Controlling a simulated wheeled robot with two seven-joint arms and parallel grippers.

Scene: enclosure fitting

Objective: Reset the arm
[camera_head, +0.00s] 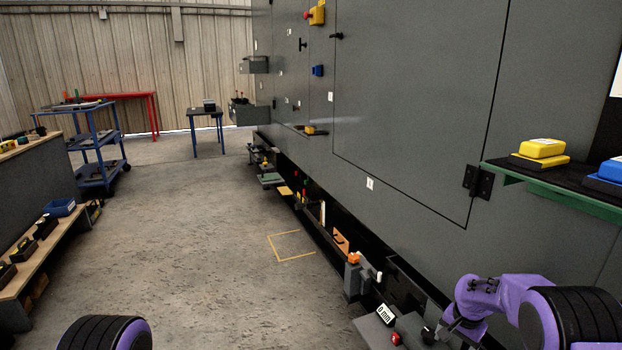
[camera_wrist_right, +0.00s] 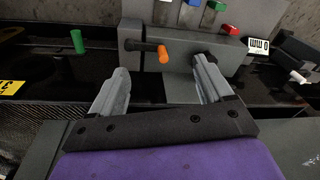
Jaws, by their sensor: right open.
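My right arm, purple with black bands, comes in at the lower right of the head view. My right gripper (camera_head: 462,322) is low there, beside the bench at the foot of the grey enclosure (camera_head: 420,90). In the right wrist view my right gripper (camera_wrist_right: 161,88) is open, with its two grey fingers apart. An orange-tipped peg or handle (camera_wrist_right: 163,54) on a grey block shows beyond and between the fingertips. I cannot tell whether anything touches it. Of my left arm only a purple and black part shows at the bottom left of the head view; its gripper is out of sight.
A green shelf (camera_head: 555,180) with a yellow box (camera_head: 542,148) and a blue box (camera_head: 610,171) juts out at the right. A green cylinder (camera_wrist_right: 77,41) stands left of the grey block. A workbench (camera_head: 40,262) lines the left. The floor between is clear.

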